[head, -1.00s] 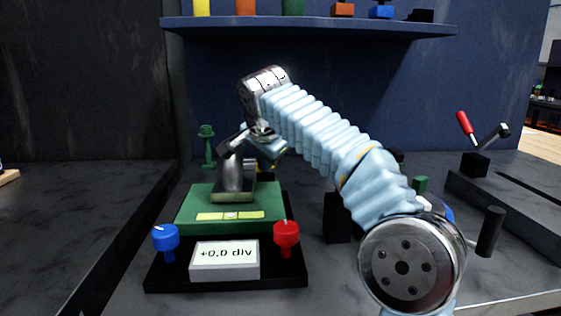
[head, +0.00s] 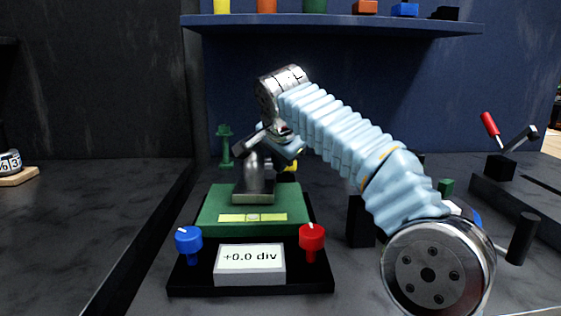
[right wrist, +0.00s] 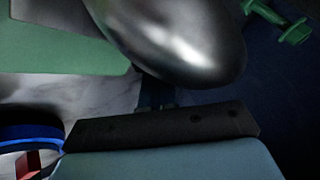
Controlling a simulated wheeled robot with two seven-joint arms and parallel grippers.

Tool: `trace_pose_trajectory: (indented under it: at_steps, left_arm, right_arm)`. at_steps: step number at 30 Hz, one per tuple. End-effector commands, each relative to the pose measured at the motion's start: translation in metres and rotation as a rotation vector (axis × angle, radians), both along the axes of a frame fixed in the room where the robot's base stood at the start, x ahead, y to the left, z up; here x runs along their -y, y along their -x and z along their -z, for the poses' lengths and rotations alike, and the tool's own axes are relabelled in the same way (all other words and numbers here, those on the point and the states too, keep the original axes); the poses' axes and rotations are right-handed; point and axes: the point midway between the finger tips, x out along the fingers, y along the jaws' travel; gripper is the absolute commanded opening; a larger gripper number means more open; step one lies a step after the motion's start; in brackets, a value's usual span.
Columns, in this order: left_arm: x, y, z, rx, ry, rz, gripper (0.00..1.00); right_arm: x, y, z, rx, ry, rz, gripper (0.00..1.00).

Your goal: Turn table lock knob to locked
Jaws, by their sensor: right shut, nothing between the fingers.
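The positioner has a green base (head: 215,207) with a grey metal post (head: 258,178) and a tilted dark part (head: 248,146) on top. A blue knob (head: 188,240) and a red knob (head: 312,238) stand in front, each with a white mark pointing roughly up. I cannot tell which one is the table lock knob. My right gripper (head: 282,143) is shut and empty beside the top of the post. In the right wrist view a rounded metal body (right wrist: 185,40) is close to its dark finger (right wrist: 165,128). My left gripper is not in view.
A display (head: 250,258) between the knobs reads +0.0 div. A green post (head: 225,147) stands behind the positioner. A blue shelf (head: 330,25) runs above.

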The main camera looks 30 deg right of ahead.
Motion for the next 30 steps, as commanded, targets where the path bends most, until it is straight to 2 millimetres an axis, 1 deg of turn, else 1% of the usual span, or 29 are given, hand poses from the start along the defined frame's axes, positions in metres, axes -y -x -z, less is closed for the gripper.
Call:
trace_pose_trajectory:
  at_steps: [1, 13, 17, 26, 30]
  left_arm:
    - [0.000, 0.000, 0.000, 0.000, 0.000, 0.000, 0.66]
    - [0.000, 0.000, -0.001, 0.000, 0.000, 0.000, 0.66]
    - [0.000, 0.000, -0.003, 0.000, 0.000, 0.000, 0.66]
    - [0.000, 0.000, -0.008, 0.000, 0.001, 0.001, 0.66]
    - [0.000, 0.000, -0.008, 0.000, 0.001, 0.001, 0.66]
  right_arm:
    - [-0.004, -0.003, -0.002, 0.010, -0.002, -0.011, 0.00]
    - [-0.004, -0.003, -0.002, 0.011, -0.003, -0.013, 0.00]
    - [-0.001, -0.004, -0.003, 0.011, -0.002, -0.012, 0.00]
    - [0.016, -0.008, -0.004, 0.013, 0.004, -0.001, 0.00]
    - [0.014, -0.002, -0.013, 0.015, 0.004, 0.002, 0.00]
